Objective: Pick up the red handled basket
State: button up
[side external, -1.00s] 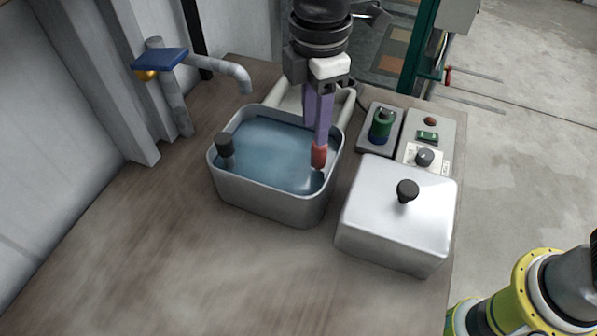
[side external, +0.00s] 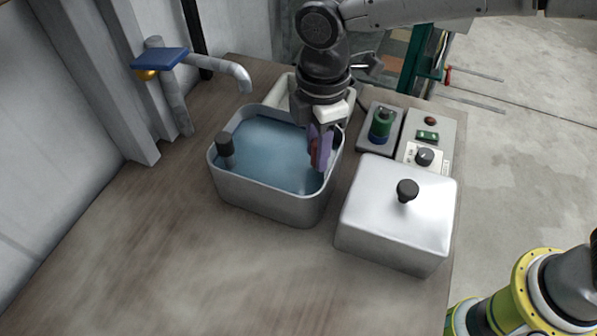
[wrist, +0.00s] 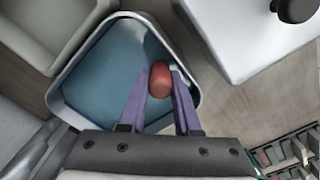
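The basket's upright red handle (wrist: 160,79) stands at the right side of the grey water-filled tub (side external: 262,203). The basket body is not clearly visible beneath the water. My gripper (side external: 320,150) points down over that side of the tub, its purple fingers low around the handle. In the wrist view the fingers (wrist: 160,85) lie on either side of the handle, near their tips, with little or no gap showing. I cannot tell whether they press on it.
A dark-handled post (side external: 226,146) stands in the tub's left side. A metal box with a black knob (side external: 395,225) sits close on the right, with control boxes (side external: 428,135) behind. A tap (side external: 232,74) is at the back left. The front left worktop is clear.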

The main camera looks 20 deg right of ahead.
grip_shut()
jog(key=shift+r, duration=0.1)
dwell(1.1)
